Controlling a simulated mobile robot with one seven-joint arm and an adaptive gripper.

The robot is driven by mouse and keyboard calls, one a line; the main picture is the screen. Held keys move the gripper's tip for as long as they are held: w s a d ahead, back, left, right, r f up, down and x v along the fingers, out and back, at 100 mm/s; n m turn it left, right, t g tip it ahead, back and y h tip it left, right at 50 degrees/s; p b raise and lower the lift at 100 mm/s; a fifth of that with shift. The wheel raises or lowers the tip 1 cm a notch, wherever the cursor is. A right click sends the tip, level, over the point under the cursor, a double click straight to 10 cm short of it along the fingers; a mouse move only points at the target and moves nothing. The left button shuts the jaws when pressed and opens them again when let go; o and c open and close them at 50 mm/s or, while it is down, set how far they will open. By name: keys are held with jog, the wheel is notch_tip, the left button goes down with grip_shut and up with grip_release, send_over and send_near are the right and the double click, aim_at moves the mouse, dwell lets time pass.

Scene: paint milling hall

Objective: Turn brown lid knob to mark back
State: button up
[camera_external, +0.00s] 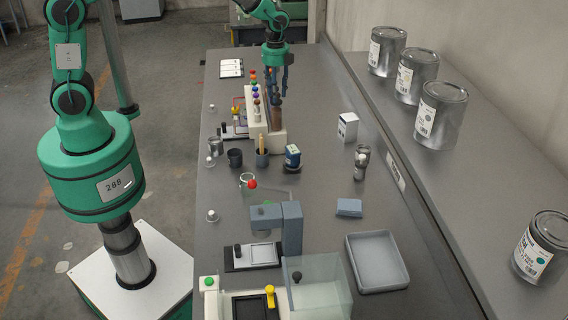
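A brown upright cylinder (276,118), likely the brown lid knob, stands at the right side of a cream-white machine (277,139) on the far half of the bench. A row of small coloured knobs (255,97) runs along the machine. My gripper (277,96) points down just above the brown cylinder. Its dark fingers are spread apart, and I see nothing held between them. I cannot tell whether the fingertips touch the brown cylinder's top. No mark on the knob or machine can be made out from here.
Dark cups (235,157), a blue-labelled jar (292,155) and a white box (347,126) stand nearer on the bench. A grey stand (291,228), a glass-covered unit (318,286) and a grey tray (377,262) fill the front. Large cans (441,115) line the right ledge.

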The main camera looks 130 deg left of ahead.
grip_shut()
jog(key=shift+n, duration=0.4)
